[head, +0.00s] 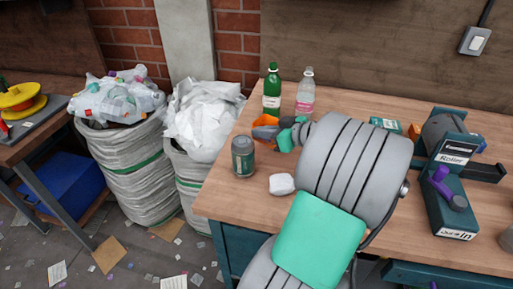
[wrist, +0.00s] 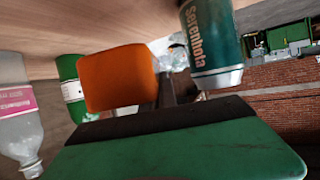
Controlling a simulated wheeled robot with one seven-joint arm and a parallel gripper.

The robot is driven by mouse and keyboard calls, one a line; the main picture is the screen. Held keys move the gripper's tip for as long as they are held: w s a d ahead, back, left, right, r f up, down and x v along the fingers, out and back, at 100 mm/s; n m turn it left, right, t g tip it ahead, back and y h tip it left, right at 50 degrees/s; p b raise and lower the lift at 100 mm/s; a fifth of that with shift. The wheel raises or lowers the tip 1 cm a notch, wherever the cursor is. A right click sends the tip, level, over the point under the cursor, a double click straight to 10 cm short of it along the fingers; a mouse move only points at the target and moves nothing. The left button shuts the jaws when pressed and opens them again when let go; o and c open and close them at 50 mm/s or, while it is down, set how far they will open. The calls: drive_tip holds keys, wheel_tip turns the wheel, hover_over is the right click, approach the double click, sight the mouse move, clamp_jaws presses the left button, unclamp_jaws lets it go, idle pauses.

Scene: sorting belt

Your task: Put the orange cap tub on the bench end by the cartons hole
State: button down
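An orange, smooth, blocky piece (wrist: 118,77) fills the space by my fingers in the wrist view. It also shows at my gripper's tip in the head view (head: 265,120). I cannot tell whether it is the tub's cap; no tub body shows clearly. My gripper (head: 270,128) is low over the bench's left part, pointing left, between the can and the bottles. Dark finger parts (wrist: 168,90) show beside the orange piece. Whether they grip it is hidden. The wooden bench (head: 365,240) lies under my arm. I cannot pick out the cartons hole.
A grey-green can (head: 243,157) stands close to my gripper. A green bottle (head: 272,90) and a clear pink-label bottle (head: 304,95) stand behind. A white lump (head: 282,184) lies in front. A roller machine (head: 447,180) occupies the right. Filled sacks (head: 140,180) stand beyond the left edge.

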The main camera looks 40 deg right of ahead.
sight(262, 143)
drive_tip(key=shift+w+a+f, duration=0.1)
drive_tip(key=shift+w+f, duration=0.7)
drive_tip(key=shift+f, duration=0.15)
drive_tip(key=shift+w+f, duration=0.2)
drive_tip(key=shift+f, duration=0.8)
drive_tip(key=shift+w+f, duration=0.15)
drive_tip(key=shift+f, duration=0.8)
drive_tip(key=shift+f+b, duration=0.2)
drive_tip(key=shift+b, duration=0.15)
drive_tip(key=c, duration=1.7)
unclamp_jaws()
drive_tip(key=shift+r, duration=0.1)
drive_tip(key=shift+r+p, duration=0.2)
drive_tip(key=shift+p, duration=0.1)
drive_tip(key=v, duration=1.2)
